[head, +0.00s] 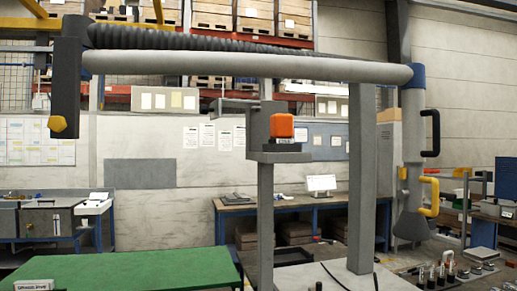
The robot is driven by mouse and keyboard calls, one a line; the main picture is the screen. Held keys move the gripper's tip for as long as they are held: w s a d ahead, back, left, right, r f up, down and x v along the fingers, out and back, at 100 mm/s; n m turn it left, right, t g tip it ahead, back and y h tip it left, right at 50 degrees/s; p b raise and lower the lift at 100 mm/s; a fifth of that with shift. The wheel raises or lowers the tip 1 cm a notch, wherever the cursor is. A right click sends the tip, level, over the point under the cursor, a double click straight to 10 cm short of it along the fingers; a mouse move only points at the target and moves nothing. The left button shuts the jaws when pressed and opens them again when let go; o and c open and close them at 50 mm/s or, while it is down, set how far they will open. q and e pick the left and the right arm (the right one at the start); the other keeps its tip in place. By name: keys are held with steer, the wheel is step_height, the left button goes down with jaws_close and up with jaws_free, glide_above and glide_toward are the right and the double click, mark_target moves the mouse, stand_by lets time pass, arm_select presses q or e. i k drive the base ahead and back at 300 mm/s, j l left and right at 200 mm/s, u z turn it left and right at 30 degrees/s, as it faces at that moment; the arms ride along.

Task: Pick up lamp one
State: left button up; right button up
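I cannot tell for certain which thing is lamp one. An orange block (281,125) sits on a grey bracket (278,156) on top of a grey post in the middle of the head view, with a small label below it. A large overhead arm with a pale grey tube (230,66) and a black ribbed hose (200,38) spans the view. A dark housing with a yellow knob (57,123) hangs at its left end. A grey funnel-shaped head (411,225) hangs at its right end, with black and yellow handles. Neither of my grippers shows.
A green tabletop (130,272) with a small label fills the lower left, largely bare. Two grey posts (362,180) stand in the middle. A workbench (305,201) with a screen stands behind. Several small tools (440,272) stand at the lower right.

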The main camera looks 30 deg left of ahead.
mark_target(281, 125)
steer(key=u, duration=1.3)
steer(key=i+l+u, duration=0.25)
steer(key=l+u, duration=0.25)
steer(key=l, duration=1.4)
steer(key=k+l+u, duration=0.1)
steer(key=l+u, duration=0.35)
steer(key=l, duration=1.45)
